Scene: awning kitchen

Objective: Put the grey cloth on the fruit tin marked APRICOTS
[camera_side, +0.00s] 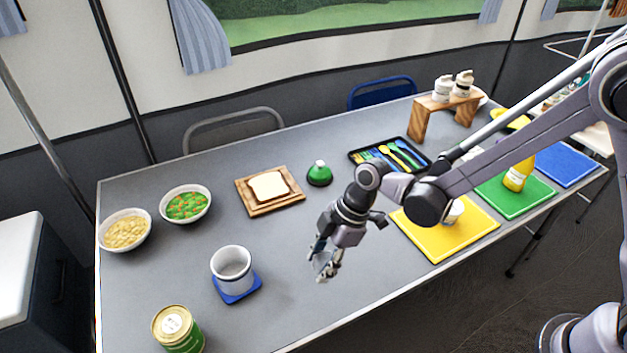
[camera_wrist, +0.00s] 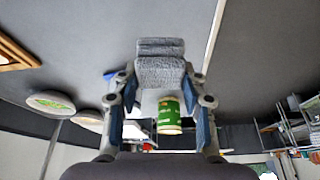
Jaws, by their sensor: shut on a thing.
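My gripper (camera_side: 326,266) is shut on the grey cloth (camera_wrist: 160,70), a folded, textured bundle between the fingers in the wrist view. In the side view the cloth is small and mostly hidden by the fingers. My gripper is above the table near its front edge, to the right of the pot. A green tin with a gold rim and pale lid (camera_side: 177,330) stands upright at the table's front left, well left of my gripper. It also shows between my fingers' bases in the wrist view (camera_wrist: 168,117). Its marking is too small to read.
A grey-white pot (camera_side: 232,268) on a blue mat (camera_side: 238,290) stands between my gripper and the tin. Two bowls of food, one with green and orange pieces (camera_side: 186,204), are further back. A yellow board (camera_side: 445,235) lies right. The table between pot and gripper is clear.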

